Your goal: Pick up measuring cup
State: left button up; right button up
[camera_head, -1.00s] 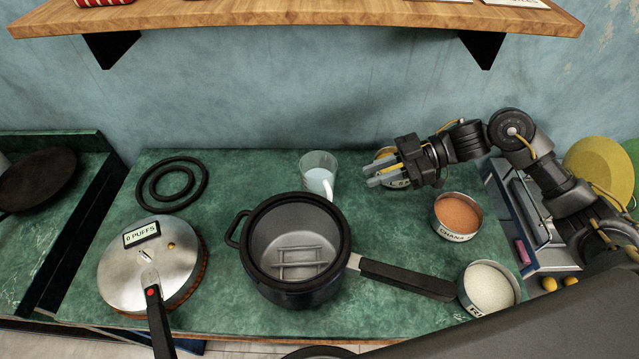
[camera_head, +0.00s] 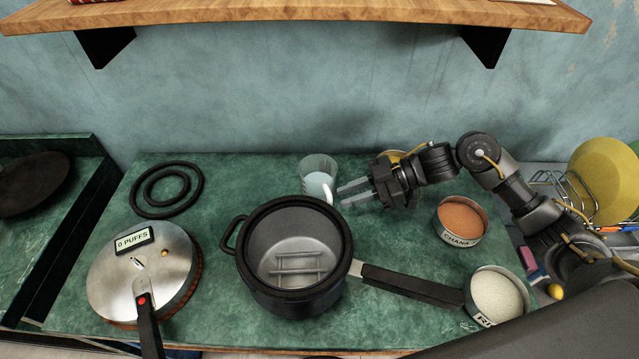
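The measuring cup (camera_head: 318,180) is clear with pale contents and a white handle on its right side. It stands upright on the green counter behind the black pot. My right gripper (camera_head: 350,193) is just to the right of the cup, its fingers pointing left toward the handle. The two fingers are apart with a gap between them, and nothing shows between them. I cannot tell whether a fingertip touches the handle. My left gripper is not in view.
The black pot (camera_head: 245,262) stands in front of the cup, its long handle reaching right. A pan lid (camera_head: 140,275) and black rings (camera_head: 167,190) are on the left. Bowls of orange lentils (camera_head: 460,222) and white rice (camera_head: 497,297) stand right. A wooden shelf (camera_head: 300,14) hangs above.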

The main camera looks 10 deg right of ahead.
aim_at(330, 201)
jog(key=shift+p+x, duration=0.7)
jog(key=shift+x, duration=1.95)
jog(key=shift+s, duration=0.15)
jog(key=shift+c, duration=0.3)
grip_shut()
